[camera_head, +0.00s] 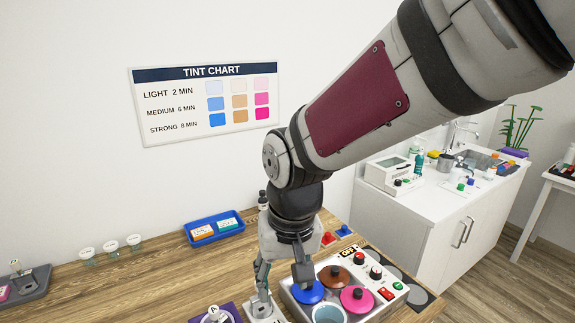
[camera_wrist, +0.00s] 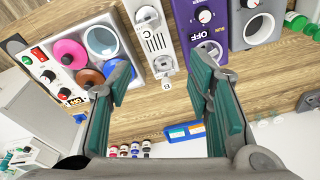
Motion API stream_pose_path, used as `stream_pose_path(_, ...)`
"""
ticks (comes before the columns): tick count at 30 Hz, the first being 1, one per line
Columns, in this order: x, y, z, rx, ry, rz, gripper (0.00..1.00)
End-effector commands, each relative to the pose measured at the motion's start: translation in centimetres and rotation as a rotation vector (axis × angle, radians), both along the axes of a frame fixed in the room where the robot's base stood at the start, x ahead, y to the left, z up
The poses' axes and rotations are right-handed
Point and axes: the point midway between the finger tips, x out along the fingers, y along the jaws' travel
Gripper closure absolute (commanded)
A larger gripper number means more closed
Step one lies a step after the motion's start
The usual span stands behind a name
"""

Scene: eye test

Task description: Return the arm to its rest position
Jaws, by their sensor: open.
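My arm (camera_head: 360,105) reaches in from the upper right, bends at a joint in mid-picture and points down over the wooden table. My gripper (camera_head: 282,275) hangs low at the front of the table, beside a white panel with round lids, in the head view. Its two fingers are apart with nothing between them. The wrist view shows the open fingers (camera_wrist: 158,85) with green pads and bare wood and devices beyond. The fingers hide part of the devices behind them, and I cannot tell their exact height above these.
A white unit holds blue (camera_head: 308,292), brown (camera_head: 334,277) and pink (camera_head: 357,299) lids and an open pot. A purple device (camera_wrist: 200,30) and a grey device (camera_wrist: 158,45) stand close by. A blue tray (camera_head: 214,239) lies farther back. A white counter (camera_head: 440,205) stands right.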

Motion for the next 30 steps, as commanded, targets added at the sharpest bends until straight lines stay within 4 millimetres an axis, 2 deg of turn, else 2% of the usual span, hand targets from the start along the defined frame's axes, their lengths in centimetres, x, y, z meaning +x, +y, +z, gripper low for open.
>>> stream_pose_path(1, -0.2, -2.1, 1.7, 0.01, -0.031, -0.026, 0.54)
stream_pose_path(6, -1.8, -8.2, 5.7, 0.022, -0.118, -0.087, 0.54)
stream_pose_path(12, -5.4, -14.3, 8.9, 0.021, -0.224, -0.161, 0.54)
stream_pose_path(15, -7.4, -16.7, 9.8, 0.014, -0.271, -0.195, 0.54)
stream_pose_path(21, -10.5, -19.4, 10.5, -0.002, -0.336, -0.238, 0.54)
stream_pose_path(30, -11.4, -20.1, 10.6, -0.009, -0.352, -0.249, 0.54)
